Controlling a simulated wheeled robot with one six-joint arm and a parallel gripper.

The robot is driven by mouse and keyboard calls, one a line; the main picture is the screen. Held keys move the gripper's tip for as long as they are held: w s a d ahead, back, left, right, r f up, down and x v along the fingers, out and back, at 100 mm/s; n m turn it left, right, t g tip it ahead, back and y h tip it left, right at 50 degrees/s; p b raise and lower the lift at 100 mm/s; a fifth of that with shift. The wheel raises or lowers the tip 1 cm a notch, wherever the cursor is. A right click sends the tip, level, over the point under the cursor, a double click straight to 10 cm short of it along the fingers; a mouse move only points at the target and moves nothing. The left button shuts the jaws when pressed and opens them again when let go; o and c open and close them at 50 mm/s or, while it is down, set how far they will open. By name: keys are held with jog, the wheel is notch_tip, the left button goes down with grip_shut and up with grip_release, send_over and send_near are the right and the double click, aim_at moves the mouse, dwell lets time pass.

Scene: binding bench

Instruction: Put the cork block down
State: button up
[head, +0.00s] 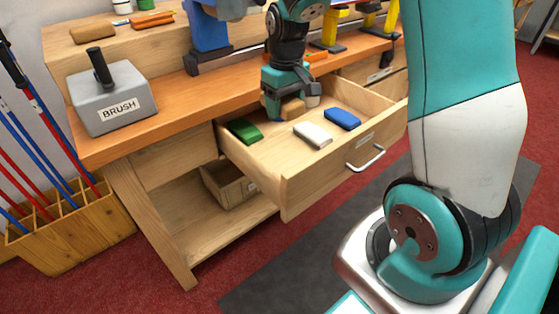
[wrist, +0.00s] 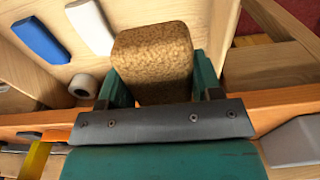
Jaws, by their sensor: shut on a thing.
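My gripper (head: 285,108) is shut on the cork block (wrist: 154,60), a brown speckled block with rounded edges held between the two teal fingers in the wrist view. In the head view a part of the cork block (head: 292,107) shows beneath the gripper, at the back of the open drawer (head: 290,189). I cannot tell whether the block touches the drawer floor.
The drawer holds a green block (head: 244,131), a white block (head: 313,135) and a blue block (head: 342,119). A roll (wrist: 83,85) shows near the cork block. A grey brush holder (head: 113,98) stands on the bench (head: 170,108).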

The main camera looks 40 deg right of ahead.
aim_at(284, 165)
notch_tip(284, 165, down, 16)
jog(key=b, duration=0.3)
jog(key=shift+a+f, duration=0.1)
jog(key=shift+f, duration=0.1)
jog(key=shift+s+f+b, duration=0.2)
jog(key=shift+f+b, duration=0.3)
jog(key=shift+f, duration=0.2)
jog(key=o, duration=1)
jog(key=shift+a+f, duration=0.1)
notch_tip(284, 165, up, 13)
jog(key=p, duration=0.4)
jog(key=s+a+r+n+y, duration=0.1)
jog(key=s+a+r+n, duration=0.1)
jog(key=s+a+r, duration=0.3)
jog(key=s+a+r+n+y, duration=0.15)
jog(key=a+r, duration=0.25)
jog(key=a, duration=0.4)
jog(key=s+a+r+n, duration=0.1)
jog(key=s+a, duration=0.2)
jog(key=s, duration=0.2)
jog(key=s+a+r+n+y, duration=0.1)
jog(key=s+a+r, duration=0.1)
jog(key=s, duration=0.3)
jog(key=s+a+r+n, duration=0.1)
jog(key=s+a, duration=0.3)
jog(key=shift+s+r+y, duration=0.2)
jog(key=shift+s+y, duration=0.15)
jog(key=shift+s, duration=0.05)
